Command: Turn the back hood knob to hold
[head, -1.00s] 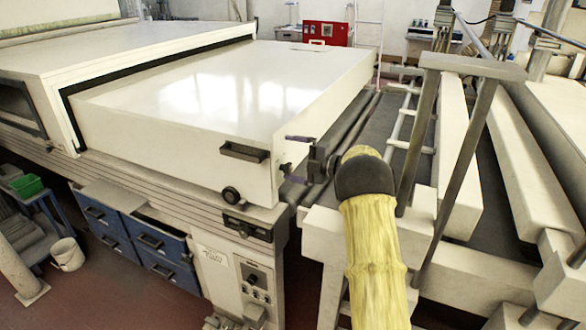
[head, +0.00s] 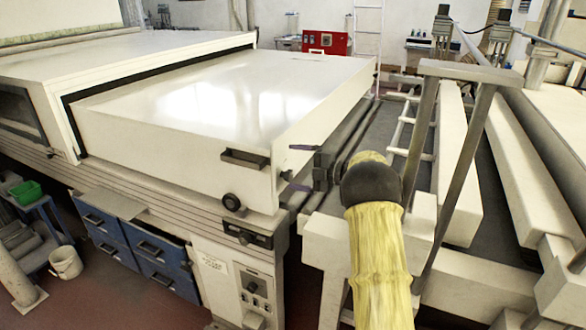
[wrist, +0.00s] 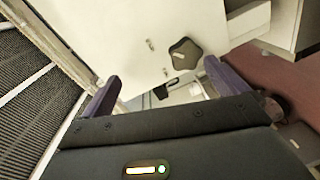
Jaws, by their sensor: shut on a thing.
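The white hood (head: 190,95) fills the middle of the head view. A dark knob (head: 287,175) sits on its right-hand side face, between my gripper's two purple fingers. My gripper (head: 302,168) reaches this face from the right. In the wrist view a dark lobed knob (wrist: 185,52) stands on the white panel between and beyond my fingers (wrist: 160,70), nearer the right one. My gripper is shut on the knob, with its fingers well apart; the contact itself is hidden. Another round black knob (head: 231,202) is on the hood's front face.
A dark handle (head: 245,158) sticks out from the hood's front face. A control panel (head: 256,288) is below. A grey frame (head: 440,150) and pale beams (head: 462,165) stand close on the right of my arm. Blue drawers (head: 160,260) are at lower left.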

